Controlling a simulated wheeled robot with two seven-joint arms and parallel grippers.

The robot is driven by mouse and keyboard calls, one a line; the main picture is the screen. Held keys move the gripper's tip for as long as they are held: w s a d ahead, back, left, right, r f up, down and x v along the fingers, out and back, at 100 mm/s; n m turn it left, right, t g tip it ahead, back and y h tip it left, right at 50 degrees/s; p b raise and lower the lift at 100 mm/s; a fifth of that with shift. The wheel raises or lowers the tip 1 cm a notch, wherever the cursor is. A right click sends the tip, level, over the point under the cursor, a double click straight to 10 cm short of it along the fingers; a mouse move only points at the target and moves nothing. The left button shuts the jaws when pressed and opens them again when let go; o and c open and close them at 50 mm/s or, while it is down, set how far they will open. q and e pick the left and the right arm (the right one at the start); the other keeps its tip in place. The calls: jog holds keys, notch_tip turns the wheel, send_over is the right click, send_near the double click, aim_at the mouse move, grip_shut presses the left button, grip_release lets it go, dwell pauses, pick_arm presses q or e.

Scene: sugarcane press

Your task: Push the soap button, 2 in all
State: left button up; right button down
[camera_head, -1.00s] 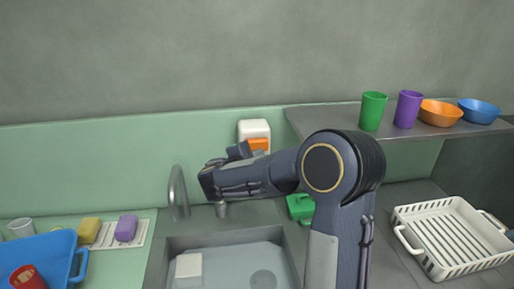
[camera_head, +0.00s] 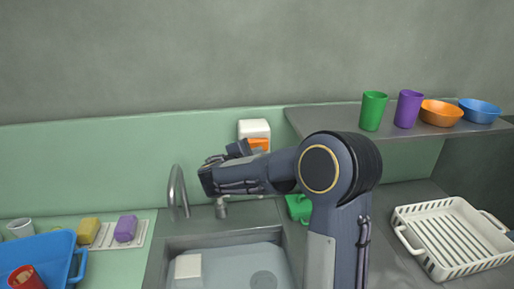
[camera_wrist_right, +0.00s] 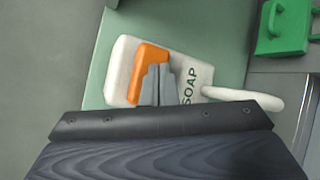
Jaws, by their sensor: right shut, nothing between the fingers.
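The white soap dispenser (camera_head: 254,128) is mounted on the green backsplash, with its orange button (camera_head: 260,143) partly hidden by my right gripper. My right gripper (camera_head: 238,149) is shut and empty, just in front of the dispenser. In the right wrist view the closed fingertips (camera_wrist_right: 157,84) overlap the orange button (camera_wrist_right: 146,62), and the white body (camera_wrist_right: 121,68) marked SOAP sits behind them. I cannot tell whether the fingertips touch the button. My left gripper is not in view.
A faucet (camera_head: 177,190) and sink (camera_head: 225,240) lie below. A shelf (camera_head: 340,122) with cups and bowls is at the right. A green object (camera_head: 299,207) is behind my arm. A white rack (camera_head: 455,235) stands right, a blue tray (camera_head: 45,252) left.

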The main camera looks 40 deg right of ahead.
jog(key=shift+w+d, duration=0.35)
jog(key=shift+w, duration=0.2)
dwell(0.5)
jog(key=shift+s+a, duration=0.1)
jog(key=shift+s, duration=0.05)
jog(key=shift+s+a+b, duration=0.5)
jog(key=shift+s+b, duration=0.15)
jog(key=shift+s, duration=0.25)
jog(key=shift+s+a+f+b, duration=0.1)
jog(key=shift+s+a+b, duration=0.1)
jog(key=shift+s+b, duration=0.15)
jog(key=s, duration=0.1)
jog(key=s+a+b, duration=0.1)
jog(key=s+a, duration=0.1)
jog(key=shift+s, duration=0.35)
dwell(2.2)
